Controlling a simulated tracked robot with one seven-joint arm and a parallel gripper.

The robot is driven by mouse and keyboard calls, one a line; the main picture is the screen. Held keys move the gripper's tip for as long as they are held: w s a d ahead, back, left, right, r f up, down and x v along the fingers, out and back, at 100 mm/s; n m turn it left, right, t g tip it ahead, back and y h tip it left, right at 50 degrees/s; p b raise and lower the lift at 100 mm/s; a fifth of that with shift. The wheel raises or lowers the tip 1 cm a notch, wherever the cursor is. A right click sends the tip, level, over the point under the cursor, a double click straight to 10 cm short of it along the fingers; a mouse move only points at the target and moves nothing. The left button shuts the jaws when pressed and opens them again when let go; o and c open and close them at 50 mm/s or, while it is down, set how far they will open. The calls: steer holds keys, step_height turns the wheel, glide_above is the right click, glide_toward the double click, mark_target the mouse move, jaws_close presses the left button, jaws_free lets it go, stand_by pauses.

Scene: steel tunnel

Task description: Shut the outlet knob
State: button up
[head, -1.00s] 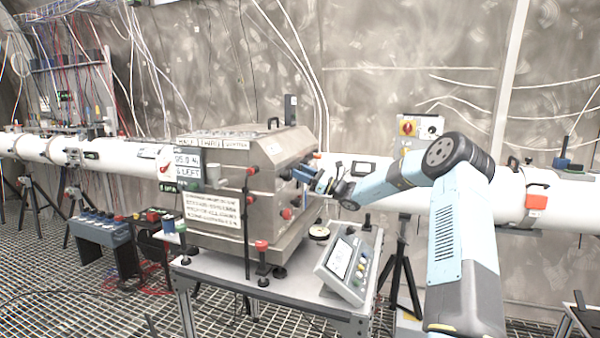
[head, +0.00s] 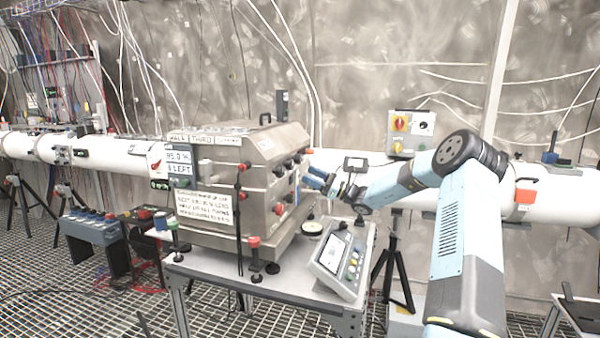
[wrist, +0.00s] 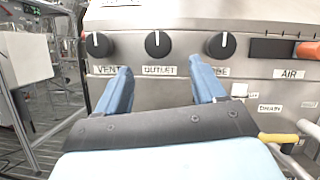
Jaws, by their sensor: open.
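The outlet knob (wrist: 158,44) is a round black knob with a white pointer line, above the OUTLET label (wrist: 160,71) on the steel panel in the wrist view. Its pointer looks roughly upright. My gripper (wrist: 160,82) is open and empty, its two blue fingers just below the knob and to either side of it, apart from it. In the head view my gripper (head: 318,180) is at the right side of the steel box (head: 250,170). The outlet knob cannot be made out clearly there.
The vent knob (wrist: 98,45) is left of the outlet knob and another black knob (wrist: 221,45) is right of it. An orange-ended AIR handle (wrist: 306,50) is further right. A control console (head: 342,262) stands on the table below my arm.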

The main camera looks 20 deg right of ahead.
steer(key=v, duration=0.6)
steer(key=shift+w+f, duration=0.1)
steer(key=s+a+r+n+g+h, duration=0.3)
steer(key=s+a+n+g+h, duration=0.65)
steer(key=s+a, duration=1.05)
steer(key=s+d+r+n+t+h, duration=0.2)
steer(key=s+n+h, duration=0.3)
steer(key=s, duration=1.1)
steer(key=s+d+r+n+t+h, duration=0.2)
steer(key=s+d+n+h, duration=0.2)
steer(key=s, duration=1.2)
steer(key=shift+d+n+h, duration=0.2)
steer(key=shift+n+h, duration=0.25)
steer(key=shift+n, duration=1.2)
